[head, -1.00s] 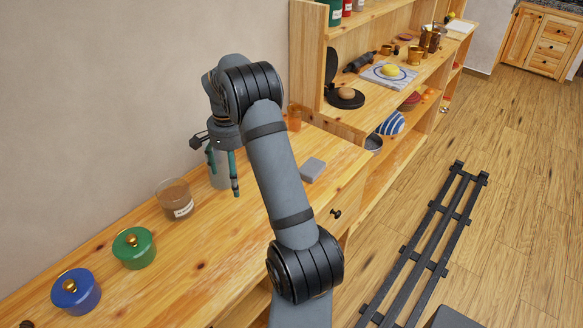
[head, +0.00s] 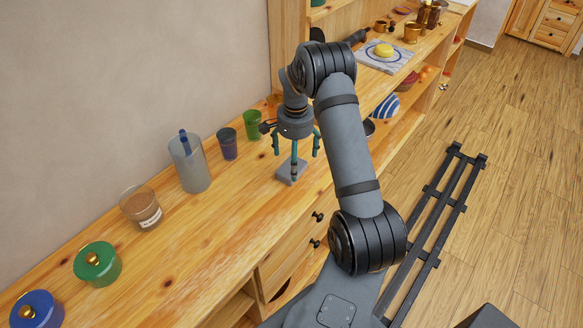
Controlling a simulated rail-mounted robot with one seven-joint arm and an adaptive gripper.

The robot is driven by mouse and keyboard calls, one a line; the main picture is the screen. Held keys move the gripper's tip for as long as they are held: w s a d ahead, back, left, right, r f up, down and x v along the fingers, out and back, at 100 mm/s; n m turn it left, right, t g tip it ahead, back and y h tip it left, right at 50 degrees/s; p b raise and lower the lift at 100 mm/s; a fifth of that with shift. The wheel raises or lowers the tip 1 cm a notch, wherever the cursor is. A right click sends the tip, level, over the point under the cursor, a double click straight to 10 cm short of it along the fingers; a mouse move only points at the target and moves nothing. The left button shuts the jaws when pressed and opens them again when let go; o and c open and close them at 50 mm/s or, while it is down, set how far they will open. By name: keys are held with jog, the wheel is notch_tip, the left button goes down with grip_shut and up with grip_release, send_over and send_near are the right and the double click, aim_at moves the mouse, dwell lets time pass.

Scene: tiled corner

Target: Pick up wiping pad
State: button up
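The wiping pad (head: 285,175) is a small grey block lying flat on the wooden counter, in the middle of the head view. My gripper (head: 295,160) points down directly over the pad. Its teal fingers are spread apart, and one finger overlaps the pad in the picture. I cannot tell whether that finger touches the pad. Nothing shows between the fingers above the pad.
A shelf unit (head: 283,40) rises behind. Bare counter lies in front.

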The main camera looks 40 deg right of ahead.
jog(key=shift+f, duration=1.4)
jog(key=c, duration=0.3)
jog(key=c, duration=0.7)
jog(key=shift+c, duration=0.2)
